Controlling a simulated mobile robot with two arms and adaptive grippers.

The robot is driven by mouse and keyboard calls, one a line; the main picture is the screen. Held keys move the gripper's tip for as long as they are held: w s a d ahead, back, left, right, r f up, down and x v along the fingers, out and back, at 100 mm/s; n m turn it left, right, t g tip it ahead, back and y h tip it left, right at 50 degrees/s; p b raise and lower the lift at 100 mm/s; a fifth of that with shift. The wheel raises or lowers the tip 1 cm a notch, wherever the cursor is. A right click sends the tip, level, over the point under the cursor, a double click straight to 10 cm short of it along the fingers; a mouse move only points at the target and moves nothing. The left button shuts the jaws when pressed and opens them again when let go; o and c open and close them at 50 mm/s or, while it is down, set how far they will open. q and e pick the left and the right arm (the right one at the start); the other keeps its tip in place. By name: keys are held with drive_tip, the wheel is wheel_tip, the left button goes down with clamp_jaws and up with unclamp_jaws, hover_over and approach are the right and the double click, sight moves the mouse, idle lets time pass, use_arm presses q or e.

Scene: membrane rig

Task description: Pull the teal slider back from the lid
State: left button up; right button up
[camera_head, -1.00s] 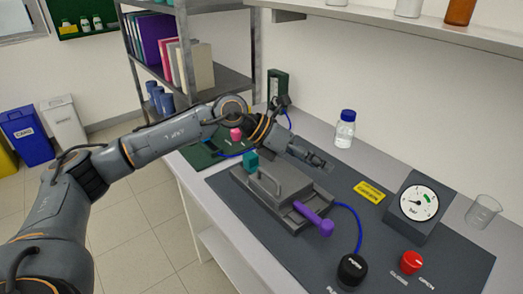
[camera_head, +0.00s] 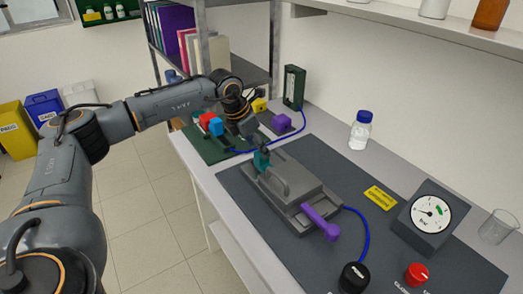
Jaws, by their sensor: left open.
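The teal slider (camera_head: 261,161) stands upright at the far left end of the grey rig, close against the end of the lid. My left gripper (camera_head: 262,149) is open and points down right over the teal slider. Its fingers are small and dark here, and I cannot tell whether they touch the slider. A purple lever (camera_head: 319,221) lies at the near right end of the rig. My right gripper is not in view.
A green board (camera_head: 214,148) with coloured blocks lies left of the rig. A blue tube (camera_head: 364,232) leaves the rig's right side. A gauge (camera_head: 430,212), black knob (camera_head: 353,277), red knob (camera_head: 417,273) and blue-capped bottle (camera_head: 361,130) stand to the right.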

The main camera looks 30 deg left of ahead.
sight(264, 162)
use_arm(q)
drive_tip(key=shift+x, duration=2)
clamp_jaws()
